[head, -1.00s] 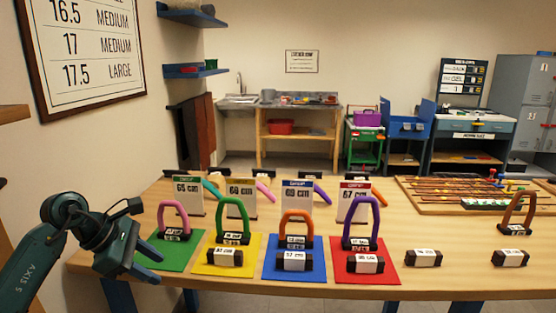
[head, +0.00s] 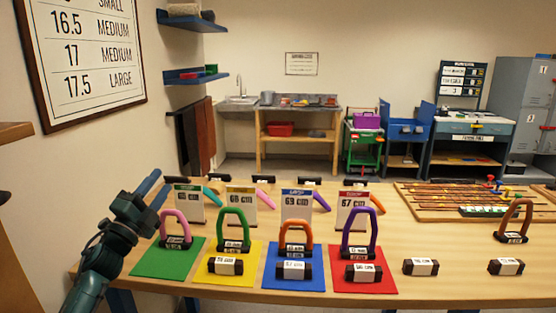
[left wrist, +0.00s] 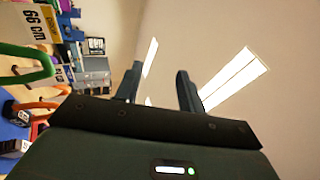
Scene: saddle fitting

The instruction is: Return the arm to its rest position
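My left arm (head: 95,262) comes in at the lower left, and its gripper (head: 156,189) is raised beside the table's left end, fingers pointing up and to the right. In the left wrist view the two fingers (left wrist: 158,88) stand apart with nothing between them, so the gripper is open and empty. Behind them are pale wall or ceiling and bright light panels. The pink arch (head: 174,226) on the green mat (head: 152,262) stands just to the right of the gripper. My right gripper is not in view.
Yellow (head: 222,283), blue (head: 275,283) and red (head: 350,284) mats hold arches and labelled blocks, with number cards behind. Two labelled blocks and a brown arch (head: 514,222) sit at right. A wooden board (head: 420,210) lies behind. The left wall is near my arm.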

